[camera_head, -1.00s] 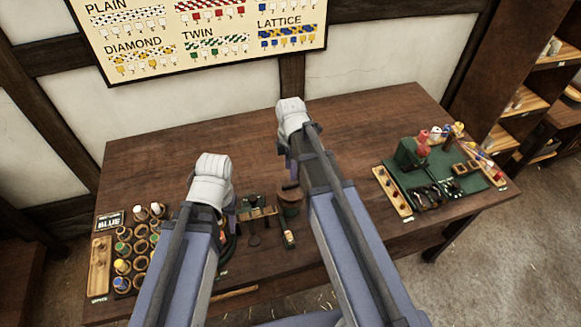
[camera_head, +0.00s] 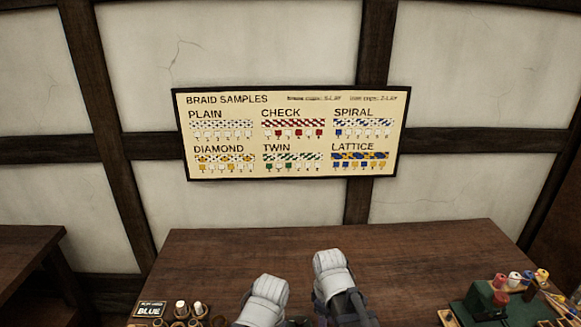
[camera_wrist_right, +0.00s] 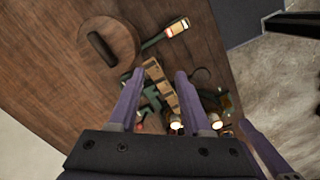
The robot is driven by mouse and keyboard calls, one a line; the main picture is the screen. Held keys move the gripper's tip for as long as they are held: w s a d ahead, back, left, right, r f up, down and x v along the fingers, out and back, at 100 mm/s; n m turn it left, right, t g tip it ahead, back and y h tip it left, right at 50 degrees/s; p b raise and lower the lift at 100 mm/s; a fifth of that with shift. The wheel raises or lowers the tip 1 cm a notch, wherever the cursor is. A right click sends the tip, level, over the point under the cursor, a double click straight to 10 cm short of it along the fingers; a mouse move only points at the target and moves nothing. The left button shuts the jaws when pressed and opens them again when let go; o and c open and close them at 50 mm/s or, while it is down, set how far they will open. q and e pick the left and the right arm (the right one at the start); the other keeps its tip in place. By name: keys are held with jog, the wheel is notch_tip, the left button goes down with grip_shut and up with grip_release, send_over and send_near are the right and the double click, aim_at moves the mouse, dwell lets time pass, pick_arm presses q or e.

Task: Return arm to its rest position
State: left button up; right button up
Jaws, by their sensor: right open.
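In the head view both my arms show only at the bottom edge. My left gripper's pale wrist (camera_head: 264,300) is left of middle, and its fingers are hidden. My right gripper's wrist (camera_head: 332,272) is just right of it, over the table (camera_head: 220,260). In the right wrist view my right gripper (camera_wrist_right: 159,76) has its two purple fingers apart. A small wooden rack (camera_wrist_right: 160,88) shows beyond and between the fingers; I see nothing clearly gripped. Another purple finger-like part of mine is at the lower right there.
A sample board (camera_head: 290,135) hangs on the wall. A name card (camera_head: 150,309) reading BLUE and several bobbins stand at front left. A green station (camera_head: 490,308) with coloured bobbins is at front right. A round wooden piece (camera_wrist_right: 108,42) lies on the table. The table's back is clear.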

jog(key=s+a+f+m+b, duration=0.2)
jog(key=s+a+m, duration=0.2)
jog(key=s+m, duration=0.3)
jog(key=shift+s+f+m+h, duration=0.3)
jog(key=shift+a, duration=0.1)
dwell(1.6)
